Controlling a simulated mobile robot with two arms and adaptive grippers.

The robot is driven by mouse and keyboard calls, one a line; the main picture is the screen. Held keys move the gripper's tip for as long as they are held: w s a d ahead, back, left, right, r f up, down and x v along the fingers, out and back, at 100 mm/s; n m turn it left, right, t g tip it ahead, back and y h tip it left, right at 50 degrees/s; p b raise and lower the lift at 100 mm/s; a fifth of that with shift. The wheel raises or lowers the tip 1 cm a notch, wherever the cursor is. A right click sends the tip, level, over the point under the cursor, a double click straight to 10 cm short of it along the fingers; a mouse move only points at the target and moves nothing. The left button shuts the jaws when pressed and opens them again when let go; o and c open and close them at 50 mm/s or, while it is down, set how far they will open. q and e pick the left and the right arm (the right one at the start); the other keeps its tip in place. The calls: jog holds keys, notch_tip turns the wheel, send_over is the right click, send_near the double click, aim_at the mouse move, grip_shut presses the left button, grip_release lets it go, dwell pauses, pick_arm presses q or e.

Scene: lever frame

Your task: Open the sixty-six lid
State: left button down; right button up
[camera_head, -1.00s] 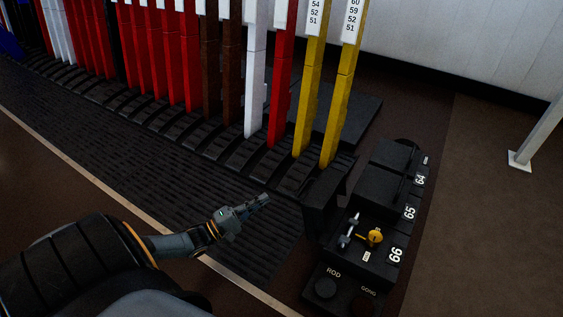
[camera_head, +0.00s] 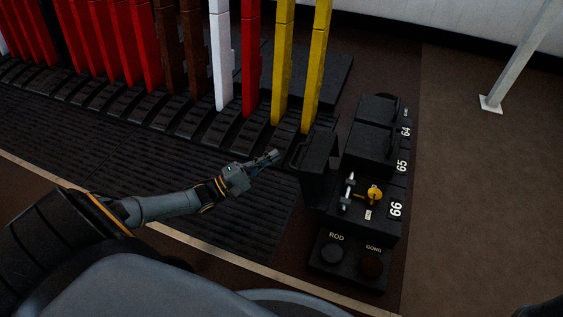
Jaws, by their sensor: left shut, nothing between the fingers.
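The sixty-six box (camera_head: 372,217) is the nearest of a row of black boxes, marked with a white "66". Its black lid (camera_head: 318,160) stands raised, tipped over to the left side of the box. The open top shows a yellow knob (camera_head: 375,194) and a silver metal piece (camera_head: 347,192). My left gripper (camera_head: 276,156) is shut and empty, just left of the raised lid; a small gap seems to lie between them. My right gripper is not in view.
Boxes 65 (camera_head: 373,146) and 64 (camera_head: 380,108) behind have their lids down. ROD (camera_head: 332,252) and GONG (camera_head: 371,263) buttons sit in front. Tall levers, with a yellow one (camera_head: 316,70) nearest, stand behind my gripper.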

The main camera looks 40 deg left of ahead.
pick_arm(q)
jog(key=d, duration=0.1)
jog(key=d+r, duration=0.1)
jog(key=d, duration=0.1)
jog(key=shift+w+d+r+b, duration=0.15)
jog(key=shift+w+r+b, duration=0.05)
jog(key=shift+w+b, duration=0.2)
jog(key=d+r+m+g+p, duration=0.1)
jog(key=p, duration=0.2)
jog(key=d+r+m+p, duration=0.1)
jog(key=r+p, duration=0.1)
jog(key=p, duration=0.2)
jog(key=shift+w+g, duration=0.2)
jog(key=shift+g, duration=0.2)
jog(key=shift+f, duration=0.1)
